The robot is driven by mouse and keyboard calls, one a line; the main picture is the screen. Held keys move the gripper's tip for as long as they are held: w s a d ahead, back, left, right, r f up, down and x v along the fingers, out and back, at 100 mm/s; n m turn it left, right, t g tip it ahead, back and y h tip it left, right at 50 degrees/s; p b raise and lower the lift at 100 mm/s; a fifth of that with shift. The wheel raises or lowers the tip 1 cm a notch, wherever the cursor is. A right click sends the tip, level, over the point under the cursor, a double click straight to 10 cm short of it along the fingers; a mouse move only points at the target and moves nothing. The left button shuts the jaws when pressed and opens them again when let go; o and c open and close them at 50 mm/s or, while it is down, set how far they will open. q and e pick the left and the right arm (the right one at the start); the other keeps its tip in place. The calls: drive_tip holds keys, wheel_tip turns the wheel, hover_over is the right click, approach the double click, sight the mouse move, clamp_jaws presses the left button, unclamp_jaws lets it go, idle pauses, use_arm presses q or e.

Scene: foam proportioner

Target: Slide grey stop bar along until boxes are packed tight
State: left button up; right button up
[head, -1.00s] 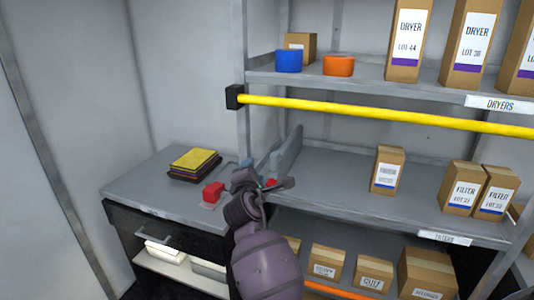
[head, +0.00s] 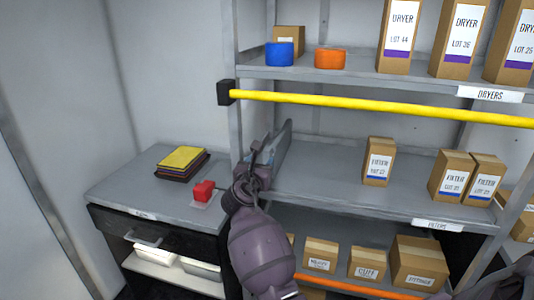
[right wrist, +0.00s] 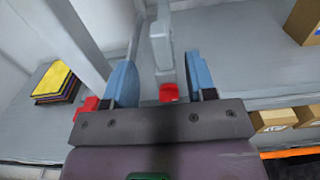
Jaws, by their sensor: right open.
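The grey stop bar (head: 280,143) stands at the left end of the middle shelf (head: 325,190). In the right wrist view the bar (right wrist: 162,45) shows ahead, between the two blue fingers, with a red part (right wrist: 169,92) at its near end. My right gripper (head: 257,163) is open at the bar's near end and partly hides it in the head view. Three filter boxes stand upright on this shelf: one alone (head: 378,162), then a pair (head: 451,176) (head: 485,179) farther right. Gaps separate the bar, the single box and the pair. My left gripper is not in view.
A yellow rail (head: 370,104) crosses above the middle shelf. Dryer boxes (head: 458,38) stand on the upper shelf, and cartons (head: 366,261) on the lower one. A counter (head: 135,190) at left holds a red block (head: 203,190) and yellow-topped stack (head: 182,160).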

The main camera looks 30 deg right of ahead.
sight(266, 154)
drive_tip(key=x, duration=0.7)
drive_tip(key=shift+w+b, duration=0.2)
drive_tip(key=shift+b, duration=0.1)
clamp_jaws()
